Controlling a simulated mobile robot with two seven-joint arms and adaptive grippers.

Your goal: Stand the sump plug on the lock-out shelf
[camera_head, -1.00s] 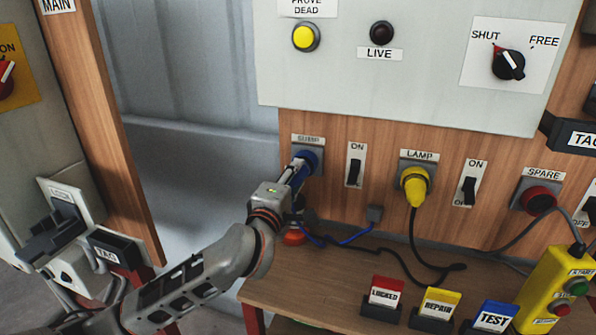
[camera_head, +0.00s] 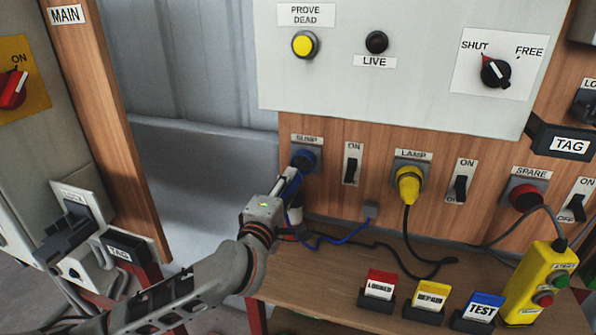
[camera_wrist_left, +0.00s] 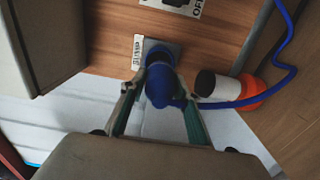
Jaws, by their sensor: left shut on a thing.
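My left gripper (camera_head: 292,182) is shut on the blue sump plug (camera_wrist_left: 160,88), which sits between the two fingers in the left wrist view. The blue SUMP socket (camera_head: 304,158) is on the wooden panel just above and beyond the gripper. The plug appears drawn out a little in front of it; the exact gap is hard to judge. A blue cable (camera_head: 340,240) runs from the plug to a grey fitting on the panel. The wooden shelf (camera_head: 330,285) lies below the panel. My right gripper is not in view.
The LOCKED (camera_head: 379,284), REPAIR (camera_head: 431,295) and TEST (camera_head: 481,306) tags stand at the shelf's front. A yellow pendant (camera_head: 536,285) stands to the right. A black cable crosses the shelf. An orange-and-white object (camera_wrist_left: 228,90) is beside the plug. The left shelf surface is partly bare.

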